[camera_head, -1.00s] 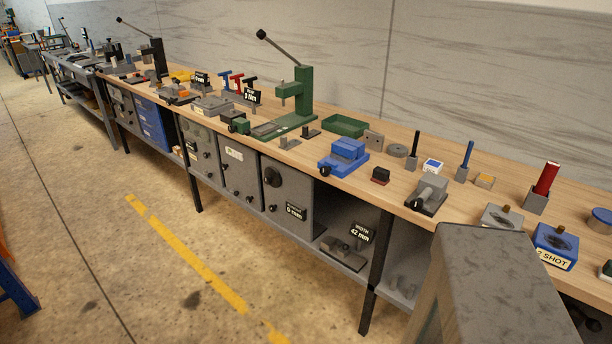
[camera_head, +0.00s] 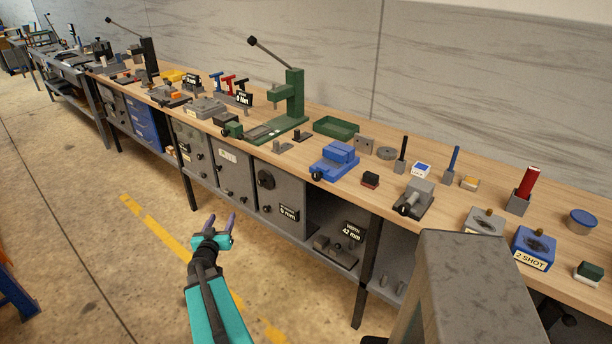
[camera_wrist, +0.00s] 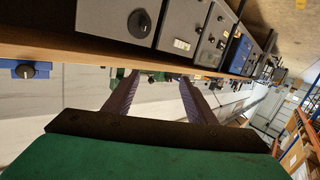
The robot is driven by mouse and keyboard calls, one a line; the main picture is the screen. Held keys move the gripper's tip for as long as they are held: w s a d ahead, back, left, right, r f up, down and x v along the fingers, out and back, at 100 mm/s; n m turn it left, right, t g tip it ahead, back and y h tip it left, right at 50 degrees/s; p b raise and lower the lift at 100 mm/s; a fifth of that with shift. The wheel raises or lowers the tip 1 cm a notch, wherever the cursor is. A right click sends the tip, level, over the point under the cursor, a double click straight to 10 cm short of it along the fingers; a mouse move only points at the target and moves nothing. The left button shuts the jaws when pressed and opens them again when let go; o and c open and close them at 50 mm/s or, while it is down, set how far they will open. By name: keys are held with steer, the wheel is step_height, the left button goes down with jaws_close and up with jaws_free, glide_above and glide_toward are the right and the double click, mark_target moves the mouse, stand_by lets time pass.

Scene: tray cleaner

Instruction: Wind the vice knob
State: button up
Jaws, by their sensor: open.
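The blue vice (camera_head: 335,160) sits at the front edge of the bench, with its black knob (camera_head: 317,176) facing the aisle. A blue block with a round black knob, apparently this vice, shows at the left of the wrist view (camera_wrist: 22,70), which looks upside down. A grey vice-like device with a knob (camera_head: 413,197) stands farther right on the bench. My gripper (camera_head: 221,222) is open and empty, out over the aisle in front of the cabinets, well left of the vice and apart from it. Its two fingers also show in the wrist view (camera_wrist: 157,80).
The wooden bench (camera_head: 375,190) carries a green press (camera_head: 290,100), a green tray (camera_head: 336,126) and several small blocks. Grey cabinets (camera_head: 280,195) and an open shelf with a "42 mm" sign (camera_head: 353,231) lie below. The aisle floor (camera_head: 90,240) is clear.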

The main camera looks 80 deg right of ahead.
steer(key=s+d+r+m+g+h+p, duration=0.1)
steer(key=s+d+r+m+g, duration=0.15)
steer(key=s, duration=0.35)
steer(key=s+d+r+m+g, duration=0.1)
steer(key=s+d+r+g, duration=0.15)
steer(key=s, duration=0.35)
steer(key=m+g+y, duration=0.2)
steer(key=m+g, duration=0.2)
steer(key=g, duration=0.2)
glide_toward(315, 178)
steer(key=v, duration=0.5)
steer(key=shift+f+p, duration=0.15)
steer(key=shift+p, duration=0.3)
steer(key=shift+r+p+x, duration=0.15)
steer(key=shift+p+x, duration=0.95)
steer(key=shift+x, duration=2.3)
steer(key=shift+r+p+x, duration=0.1)
steer(key=shift+p+x, duration=1)
steer(key=shift+x, duration=2.3)
steer(key=shift+c, duration=0.2)
steer(key=c, duration=1)
